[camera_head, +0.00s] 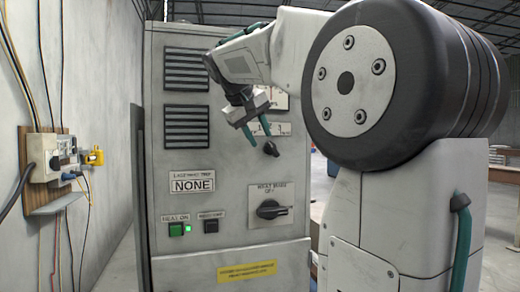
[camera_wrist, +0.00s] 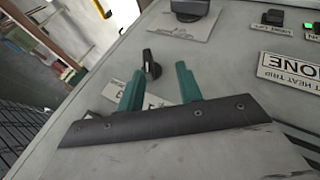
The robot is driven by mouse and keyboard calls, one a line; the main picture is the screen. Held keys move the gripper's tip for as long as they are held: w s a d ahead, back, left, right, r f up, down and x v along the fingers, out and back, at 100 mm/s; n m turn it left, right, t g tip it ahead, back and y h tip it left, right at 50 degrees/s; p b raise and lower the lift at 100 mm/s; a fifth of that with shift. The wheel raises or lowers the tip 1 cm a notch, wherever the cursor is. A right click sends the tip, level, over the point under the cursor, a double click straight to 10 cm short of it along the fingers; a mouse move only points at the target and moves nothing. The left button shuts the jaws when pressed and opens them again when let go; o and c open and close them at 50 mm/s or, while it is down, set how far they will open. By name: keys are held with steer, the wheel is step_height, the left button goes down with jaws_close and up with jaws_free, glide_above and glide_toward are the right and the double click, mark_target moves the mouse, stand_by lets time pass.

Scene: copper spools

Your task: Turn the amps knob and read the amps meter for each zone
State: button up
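A small black knob (camera_head: 270,149) with a white pointer mark is on the grey cabinet's front; it also shows in the wrist view (camera_wrist: 151,66). My gripper (camera_head: 261,140) has two teal fingers, apart and empty, close to the knob. In the wrist view the knob appears between the fingertips (camera_wrist: 159,69); I cannot tell whether they touch it. Two white meters, an upper one (camera_head: 279,99) and a lower one (camera_head: 282,129), sit above the knob, partly hidden by my arm and gripper. Their readings are not legible.
Below is a large black rotary switch (camera_head: 270,209) on a plate with small lettering. The cabinet (camera_head: 225,245) also has a "NONE" sign (camera_head: 192,185), a green button (camera_head: 176,229) beside a lit lamp, and a black button (camera_head: 211,226). A wired wall box (camera_head: 45,160) is at left.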

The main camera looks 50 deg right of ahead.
mark_target(269, 142)
steer(key=shift+w+d+r, duration=0.15)
steer(key=shift+d+r, duration=0.4)
steer(key=shift+d, duration=0.55)
steer(key=x, duration=0.7)
steer(key=shift+d, duration=0.1)
steer(key=shift+c, duration=0.2)
jaws_close()
